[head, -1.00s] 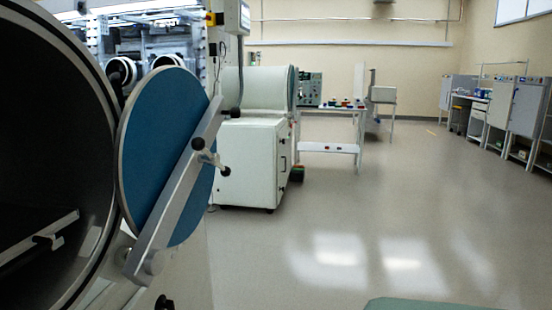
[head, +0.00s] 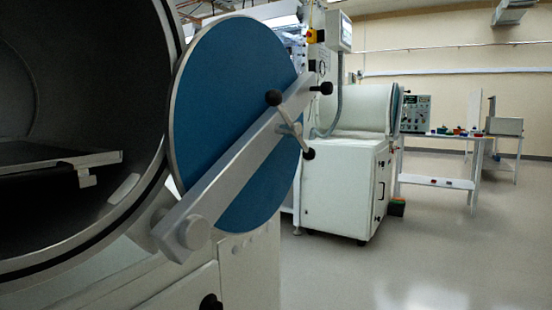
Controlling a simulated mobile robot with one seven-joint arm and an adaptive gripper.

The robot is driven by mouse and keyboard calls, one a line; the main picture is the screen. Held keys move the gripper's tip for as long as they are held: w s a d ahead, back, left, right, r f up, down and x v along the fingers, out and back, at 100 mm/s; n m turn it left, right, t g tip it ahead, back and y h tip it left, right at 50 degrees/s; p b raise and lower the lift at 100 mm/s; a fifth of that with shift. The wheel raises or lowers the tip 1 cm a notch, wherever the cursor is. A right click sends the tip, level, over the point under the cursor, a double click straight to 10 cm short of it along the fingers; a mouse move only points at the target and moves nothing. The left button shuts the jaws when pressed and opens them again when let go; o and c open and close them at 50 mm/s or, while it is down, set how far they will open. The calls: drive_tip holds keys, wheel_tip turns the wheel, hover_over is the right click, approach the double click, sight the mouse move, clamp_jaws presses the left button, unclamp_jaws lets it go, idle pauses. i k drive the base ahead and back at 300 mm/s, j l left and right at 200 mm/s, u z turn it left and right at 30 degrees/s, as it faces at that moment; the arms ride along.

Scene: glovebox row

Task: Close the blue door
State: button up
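The blue door (head: 225,85) is a round blue disc with a pale rim, in the head view left of the middle. It stands swung open to the right of a large round chamber opening (head: 80,215). A grey bar (head: 240,158) crosses its face diagonally, from a pivot at the lower left to the upper right. A handle with black knobs (head: 290,125) sits on the bar. The chamber is dark inside, with a flat shelf (head: 60,165) in it. My gripper is not in view.
A white cabinet (head: 338,190) with a white drum on top stands behind the door to the right. A white table (head: 437,182) with small coloured items is farther back. A screen (head: 338,30) hangs above. The floor (head: 440,260) at the right is clear.

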sight(230, 171)
drive_tip(key=l+u, duration=0.1)
drive_tip(key=l, duration=0.4)
drive_tip(key=k+l, duration=0.1)
drive_tip(key=l, duration=0.35)
drive_tip(key=i, duration=0.95)
drive_tip(key=u, duration=0.05)
